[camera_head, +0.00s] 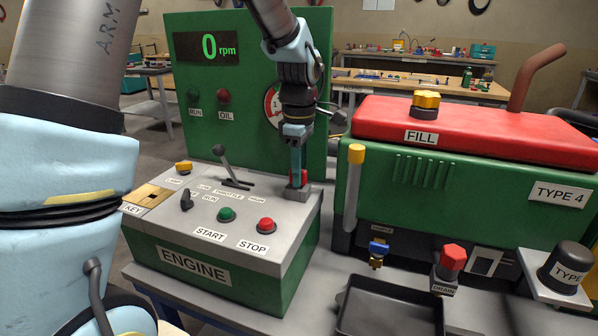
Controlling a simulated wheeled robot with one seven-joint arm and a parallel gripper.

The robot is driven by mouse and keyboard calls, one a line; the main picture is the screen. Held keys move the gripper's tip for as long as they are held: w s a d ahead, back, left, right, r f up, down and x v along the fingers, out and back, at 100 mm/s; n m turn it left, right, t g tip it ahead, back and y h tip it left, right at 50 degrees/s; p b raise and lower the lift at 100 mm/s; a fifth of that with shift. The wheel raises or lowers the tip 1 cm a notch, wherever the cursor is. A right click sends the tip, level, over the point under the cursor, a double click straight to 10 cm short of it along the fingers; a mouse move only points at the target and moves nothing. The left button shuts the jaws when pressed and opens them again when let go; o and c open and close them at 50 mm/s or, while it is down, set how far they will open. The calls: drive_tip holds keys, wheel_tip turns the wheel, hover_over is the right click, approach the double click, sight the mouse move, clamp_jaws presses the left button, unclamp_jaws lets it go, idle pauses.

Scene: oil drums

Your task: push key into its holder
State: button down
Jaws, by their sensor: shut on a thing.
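My gripper (297,168) points straight down over the right rear corner of the grey-topped engine panel (225,266). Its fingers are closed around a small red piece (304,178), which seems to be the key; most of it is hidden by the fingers. Directly under the fingertips is a small grey block (298,194) on the panel top. The red piece is at or just above this block; I cannot tell how far in it sits. At the panel's left end is a gold plate (147,196) beside a KEY label (132,209), with nothing standing in it.
The panel top carries a throttle lever (228,168), a black switch (187,201), a green START button (226,214) and a red STOP button (266,225). A green rpm board (250,60) stands behind. The green and red engine (450,180) stands close on the right.

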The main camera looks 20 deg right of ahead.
drive_tip(key=shift+f, duration=0.3)
drive_tip(key=c, duration=0.7)
unclamp_jaws()
wheel_tip(320, 180, up, 11)
drive_tip(key=shift+f+b, duration=0.1)
drive_tip(key=shift+b, duration=0.6)
drive_tip(key=shift+s, duration=0.1)
